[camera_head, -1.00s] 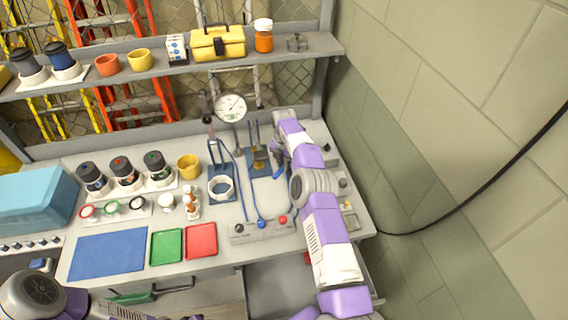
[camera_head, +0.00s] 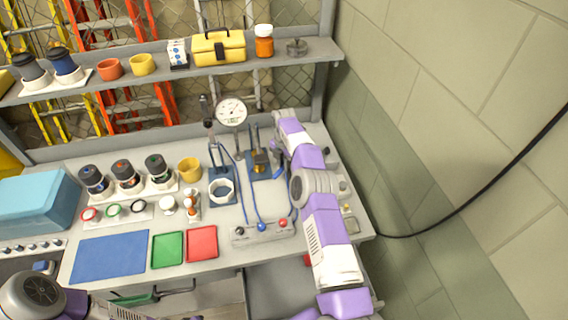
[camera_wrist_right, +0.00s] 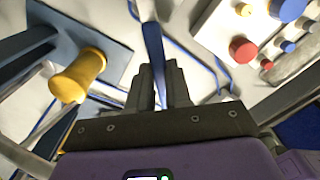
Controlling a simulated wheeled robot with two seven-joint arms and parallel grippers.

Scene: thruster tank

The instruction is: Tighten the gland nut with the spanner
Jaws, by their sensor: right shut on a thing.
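The brass-yellow gland nut (camera_head: 260,158) sits on a fitting on a blue base plate at the back right of the bench. In the right wrist view a yellow, spool-like fitting (camera_wrist_right: 78,76) stands left of the fingers, apart from them. My right gripper (camera_wrist_right: 159,92) is shut on the blue spanner (camera_wrist_right: 153,42), whose bar runs up between the fingers. In the head view the spanner (camera_head: 278,172) shows as a short blue piece beside the nut; I cannot tell if its jaw touches it. My left arm shows at the lower left, its gripper out of view.
A control box (camera_head: 262,231) with red and blue knobs stands in front, with blue hoses behind it. A dial gauge (camera_head: 231,112) rises at the back. A white ring (camera_head: 221,190), red tray (camera_head: 202,243) and green tray (camera_head: 167,249) lie to the left. A wall closes the right side.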

